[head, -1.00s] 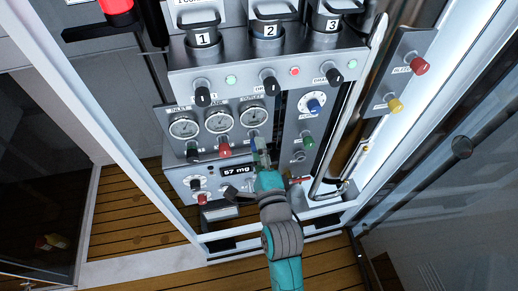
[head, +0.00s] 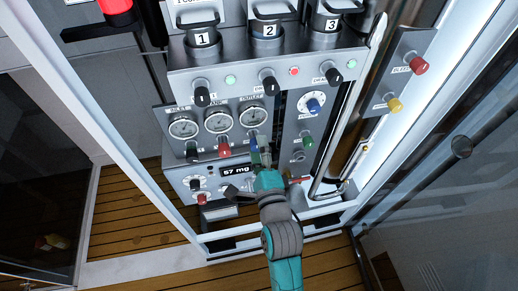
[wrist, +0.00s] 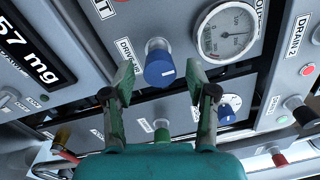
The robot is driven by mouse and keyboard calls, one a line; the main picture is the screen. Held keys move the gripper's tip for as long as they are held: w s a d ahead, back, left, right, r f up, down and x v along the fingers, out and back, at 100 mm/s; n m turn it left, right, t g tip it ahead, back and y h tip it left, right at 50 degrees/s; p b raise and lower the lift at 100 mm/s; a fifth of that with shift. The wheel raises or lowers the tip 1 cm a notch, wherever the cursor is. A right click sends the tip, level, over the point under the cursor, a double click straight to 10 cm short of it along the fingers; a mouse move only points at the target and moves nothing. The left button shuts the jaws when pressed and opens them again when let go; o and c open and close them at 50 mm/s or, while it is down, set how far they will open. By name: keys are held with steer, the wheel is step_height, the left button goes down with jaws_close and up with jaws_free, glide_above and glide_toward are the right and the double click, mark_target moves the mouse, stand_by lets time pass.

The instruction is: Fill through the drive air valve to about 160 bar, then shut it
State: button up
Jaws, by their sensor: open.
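The drive air valve is a blue round knob (wrist: 158,66) with a white mark, under a partly hidden "DRIVE AIR" label in the wrist view. In the head view the blue knob (head: 255,155) is partly covered by my gripper (head: 262,158). My gripper (wrist: 160,82) is open, with one fingertip on each side of the knob's lower part and visible gaps to it. Its depth relative to the knob is hard to tell. The outlet gauge (wrist: 228,32) is right of the knob in the wrist view; its pressure reading is too small to read surely.
A display (head: 236,170) reads 57 mg below. A green knob (head: 307,141) and a blue dial (head: 314,105) are to the right. A curved metal pipe (head: 345,125) runs beside them.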

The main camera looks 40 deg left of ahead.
steer(key=v, duration=1.2)
stand_by(1.7)
steer(key=s+d+f+n+t+h, duration=0.1)
steer(key=s+d+f+h, duration=0.15)
steer(key=d, duration=0.45)
steer(key=s+d+f+n+t+h, duration=0.1)
steer(key=d+f+n+h, duration=0.15)
steer(key=d, duration=0.55)
steer(key=s+d+f+n+t+h, duration=0.1)
steer(key=s+d+f+h, duration=0.15)
steer(key=d, duration=0.45)
steer(key=s+d+r+n+h, duration=0.1)
steer(key=s+d+n+h, duration=0.5)
steer(key=s+d, duration=0.6)
steer(key=shift+s+d+n, duration=0.2)
steer(key=shift+s+n, duration=0.25)
steer(key=shift+s, duration=1.5)
steer(key=shift+h, duration=0.25)
